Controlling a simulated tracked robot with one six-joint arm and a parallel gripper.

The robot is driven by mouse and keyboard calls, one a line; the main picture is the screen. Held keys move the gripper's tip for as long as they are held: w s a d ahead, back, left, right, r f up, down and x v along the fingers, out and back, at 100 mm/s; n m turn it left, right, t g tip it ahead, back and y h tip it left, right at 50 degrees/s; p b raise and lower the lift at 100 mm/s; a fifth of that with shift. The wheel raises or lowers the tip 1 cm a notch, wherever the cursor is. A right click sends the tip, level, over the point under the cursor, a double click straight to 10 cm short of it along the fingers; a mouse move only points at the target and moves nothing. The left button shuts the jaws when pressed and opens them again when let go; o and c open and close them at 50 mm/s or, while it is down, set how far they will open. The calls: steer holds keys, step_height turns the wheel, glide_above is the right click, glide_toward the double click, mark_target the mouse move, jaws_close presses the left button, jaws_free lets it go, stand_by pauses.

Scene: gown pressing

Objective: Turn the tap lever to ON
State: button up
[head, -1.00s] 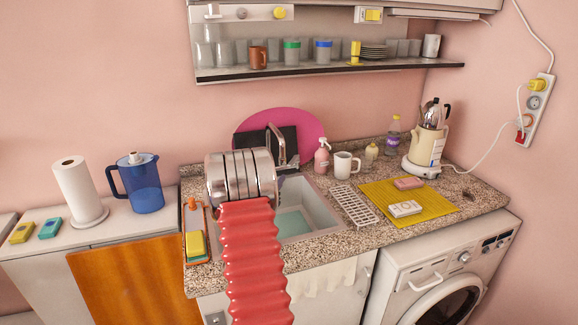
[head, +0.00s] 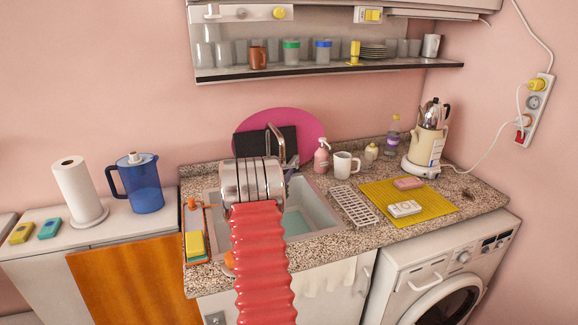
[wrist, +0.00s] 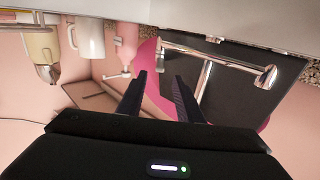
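The chrome tap (head: 277,145) stands at the back of the sink (head: 322,213), partly hidden behind my arm in the head view. In the wrist view, which is upside down, the tap (wrist: 225,61) is close, to the right of my gripper (wrist: 162,76). Its long spout runs across a black board. I cannot clearly tell the lever from the rest of the tap or read its position. My gripper's two dark fingers are apart with nothing between them. They do not appear to touch the tap. In the head view my arm hides most of the gripper.
A magenta round tray (head: 309,125) and the black board (wrist: 285,90) stand behind the tap. A pink soap bottle (head: 322,156) and white mug (head: 345,165) stand right of it. The shelf (head: 330,70) holds cups above. A sponge caddy (head: 207,255) lies left of the sink.

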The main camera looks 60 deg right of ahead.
mark_target(288, 165)
steer(key=shift+w+d, duration=0.2)
steer(key=shift+d, duration=1.95)
steer(key=shift+w+d, duration=0.15)
steer(key=shift+d, duration=1.95)
steer(key=shift+c, duration=0.4)
jaws_close()
steer(key=shift+a, duration=0.5)
steer(key=shift+d+r, duration=0.1)
steer(key=shift+d, duration=0.25)
steer(key=shift+w, duration=0.15)
